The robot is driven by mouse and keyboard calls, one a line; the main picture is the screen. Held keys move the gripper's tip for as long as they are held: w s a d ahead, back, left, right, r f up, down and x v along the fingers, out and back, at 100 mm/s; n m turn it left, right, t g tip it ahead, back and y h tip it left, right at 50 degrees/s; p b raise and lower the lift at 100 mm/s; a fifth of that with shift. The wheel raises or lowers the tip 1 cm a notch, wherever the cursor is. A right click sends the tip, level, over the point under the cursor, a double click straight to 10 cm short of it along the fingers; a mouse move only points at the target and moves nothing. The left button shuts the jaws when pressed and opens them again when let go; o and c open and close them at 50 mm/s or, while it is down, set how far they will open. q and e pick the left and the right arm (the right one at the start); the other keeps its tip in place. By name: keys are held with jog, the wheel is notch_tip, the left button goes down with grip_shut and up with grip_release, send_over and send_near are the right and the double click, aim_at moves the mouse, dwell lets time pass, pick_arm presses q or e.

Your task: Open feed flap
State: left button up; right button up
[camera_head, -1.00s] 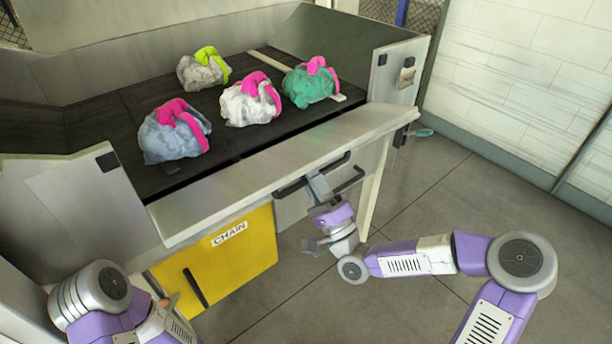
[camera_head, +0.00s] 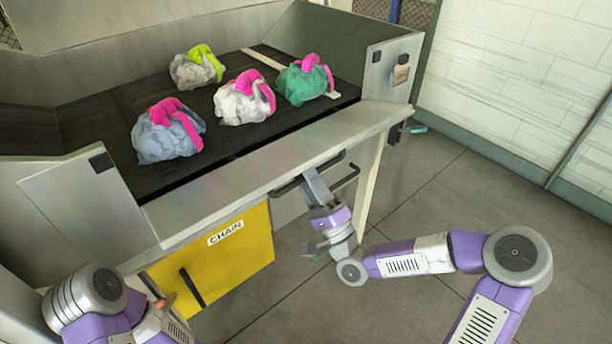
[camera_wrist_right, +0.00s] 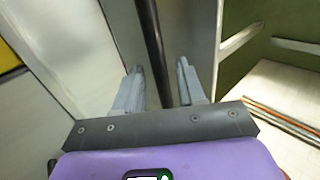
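The sloping grey front panel (camera_head: 280,160) of the feed table, which I take for the feed flap, runs along the table's front edge. A black bar handle (camera_head: 285,188) is fixed under it. My right gripper (camera_head: 312,182) is at this handle, below the panel. In the right wrist view the black bar (camera_wrist_right: 151,40) passes between the two fingers of the gripper (camera_wrist_right: 160,82). The fingers are apart, with a gap showing on each side of the bar.
Several bags lie on the dark belt (camera_head: 110,110): a blue-grey bag (camera_head: 160,140), a white bag (camera_head: 238,105), a grey bag (camera_head: 190,72) and a green bag (camera_head: 300,86). A yellow CHAIN panel (camera_head: 220,260) is below the table. The floor (camera_head: 420,205) at right is free.

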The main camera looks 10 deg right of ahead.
jog(key=v, duration=0.6)
jog(key=shift+s, duration=0.1)
